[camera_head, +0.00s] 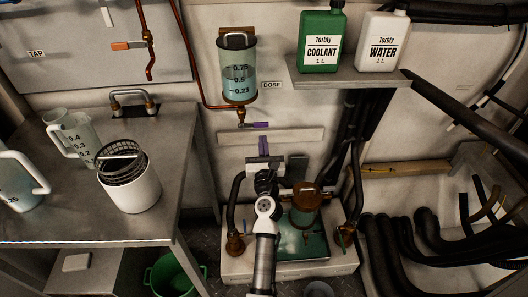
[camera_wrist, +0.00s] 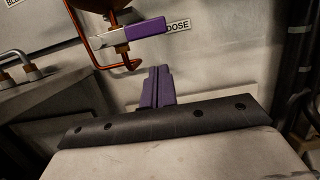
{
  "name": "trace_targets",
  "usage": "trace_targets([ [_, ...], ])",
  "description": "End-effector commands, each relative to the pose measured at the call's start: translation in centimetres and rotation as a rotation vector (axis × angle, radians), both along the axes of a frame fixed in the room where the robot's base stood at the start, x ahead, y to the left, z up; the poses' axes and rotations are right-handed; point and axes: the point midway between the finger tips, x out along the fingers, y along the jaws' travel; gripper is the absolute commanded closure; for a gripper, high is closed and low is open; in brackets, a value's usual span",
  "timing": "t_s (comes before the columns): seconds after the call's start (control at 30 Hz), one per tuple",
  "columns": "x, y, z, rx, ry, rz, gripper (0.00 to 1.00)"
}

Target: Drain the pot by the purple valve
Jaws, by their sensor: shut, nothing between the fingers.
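The pot (camera_head: 238,72) is a clear marked cylinder on the back wall with bluish liquid inside; its exact level is hard to read. The purple valve's handle (camera_head: 254,125) sits below it, roughly level and pointing right. In the wrist view the purple handle (camera_wrist: 147,29) is above and slightly left of my fingertips, next to a "DOSE" label. The copper outlet (camera_wrist: 131,63) bends down beside it. My gripper (camera_head: 264,145) is shut and empty, just below the valve and apart from it. Its purple fingers show in the wrist view (camera_wrist: 157,75).
A metal counter (camera_head: 60,220) with jugs and a white basket pot (camera_head: 130,180) stands left. A shelf (camera_head: 350,82) with coolant and water bottles is right of the pot. An orange-handled tap (camera_head: 128,45) is upper left. Pump and black hoses lie below and right.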

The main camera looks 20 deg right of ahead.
Motion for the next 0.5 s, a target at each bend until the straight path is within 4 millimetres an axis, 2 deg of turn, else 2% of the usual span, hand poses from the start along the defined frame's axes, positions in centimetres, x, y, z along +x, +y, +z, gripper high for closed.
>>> trace_targets([
  [0.03, 0.0, 0.0, 1.3, 0.000, -0.001, 0.000, 1.00],
  [0.2, -0.1, 0.0, 2.4, 0.000, -0.001, 0.000, 1.00],
  [0.5, -0.1, 0.0, 2.7, 0.000, -0.001, 0.000, 1.00],
])
